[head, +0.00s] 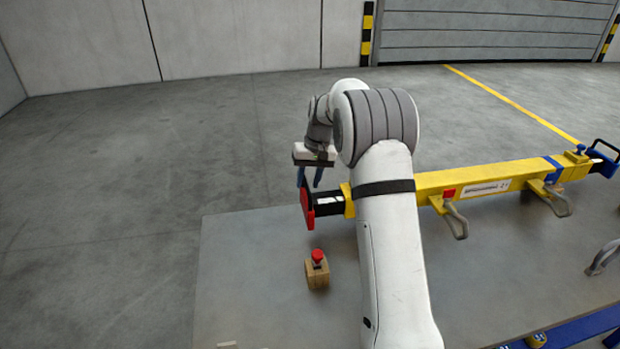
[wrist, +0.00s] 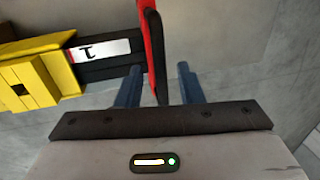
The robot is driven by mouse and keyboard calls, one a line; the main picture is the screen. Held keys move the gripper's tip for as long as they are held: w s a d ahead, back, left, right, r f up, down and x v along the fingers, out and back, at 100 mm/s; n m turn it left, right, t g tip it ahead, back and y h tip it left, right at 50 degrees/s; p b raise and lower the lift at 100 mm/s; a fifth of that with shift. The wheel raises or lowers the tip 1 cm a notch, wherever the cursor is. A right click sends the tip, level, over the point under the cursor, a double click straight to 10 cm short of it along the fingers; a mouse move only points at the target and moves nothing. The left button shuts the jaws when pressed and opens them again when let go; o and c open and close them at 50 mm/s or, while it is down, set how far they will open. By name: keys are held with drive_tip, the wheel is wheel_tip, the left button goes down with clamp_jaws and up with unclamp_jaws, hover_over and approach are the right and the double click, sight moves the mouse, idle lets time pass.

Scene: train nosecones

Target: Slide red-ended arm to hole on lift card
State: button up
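The red-ended arm is a black bar sliding in a yellow beam (head: 470,180). Its red end plate (head: 306,206) faces left in the head view, and a short black stretch (head: 330,202) shows beside it. In the wrist view the red plate (wrist: 152,45) is seen edge-on, with the black bar (wrist: 108,62) and a white label (wrist: 100,49) to its left. My gripper (head: 309,182) is at the red end. In the wrist view my gripper (wrist: 158,86) is open, with one blue finger on each side of the plate and gaps visible. I cannot make out a lift card or hole.
A wooden block with a red knob (head: 317,268) stands on the grey table (head: 250,250) below the red end. Grey hooks (head: 455,220) hang from the beam. A blue-and-yellow part (head: 570,328) lies at the lower right. The floor left of the table is clear.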

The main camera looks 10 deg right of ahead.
clamp_jaws()
idle(0.3)
idle(0.3)
